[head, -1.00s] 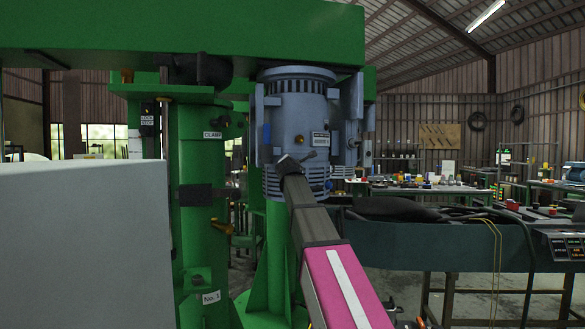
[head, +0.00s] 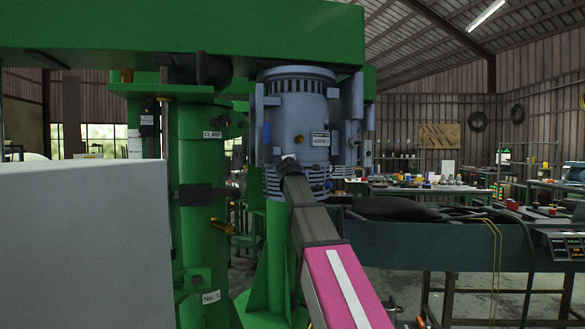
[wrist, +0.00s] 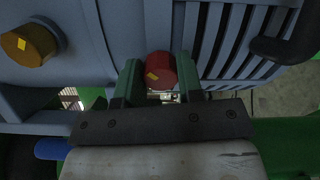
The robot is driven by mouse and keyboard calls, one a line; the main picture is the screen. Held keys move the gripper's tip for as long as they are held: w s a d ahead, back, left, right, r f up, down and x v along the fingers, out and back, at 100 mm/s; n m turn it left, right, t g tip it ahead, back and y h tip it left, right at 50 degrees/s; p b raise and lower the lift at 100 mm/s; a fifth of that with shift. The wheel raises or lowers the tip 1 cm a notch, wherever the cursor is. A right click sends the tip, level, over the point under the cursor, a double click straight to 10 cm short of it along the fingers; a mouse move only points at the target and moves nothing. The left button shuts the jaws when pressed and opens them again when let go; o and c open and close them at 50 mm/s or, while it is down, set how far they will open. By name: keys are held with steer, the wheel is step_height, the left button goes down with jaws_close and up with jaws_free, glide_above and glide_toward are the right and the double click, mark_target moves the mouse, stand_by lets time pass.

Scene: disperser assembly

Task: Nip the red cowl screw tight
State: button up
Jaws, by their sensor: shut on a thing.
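The red cowl screw (wrist: 160,71) is a round red knob with a small yellow mark on its face, in the upper middle of the wrist view. My gripper (wrist: 159,84) has its two green fingers on either side of the knob and is shut on it. In the head view my gripper (head: 288,163) is at the lower front of the blue-grey motor housing (head: 300,105). The red screw cannot be made out there, as my gripper and arm cover that spot.
An orange-brown knob (wrist: 30,44) with a yellow mark is at upper left in the wrist view. A dark curved handle (wrist: 285,45) is at right, by the slatted cowl (wrist: 238,40). A green column (head: 203,150) stands left of the motor.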

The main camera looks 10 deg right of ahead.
steer(key=shift+a+m, duration=0.15)
steer(key=shift+m, duration=7.75)
steer(key=o, duration=0.9)
steer(key=shift+f, duration=0.1)
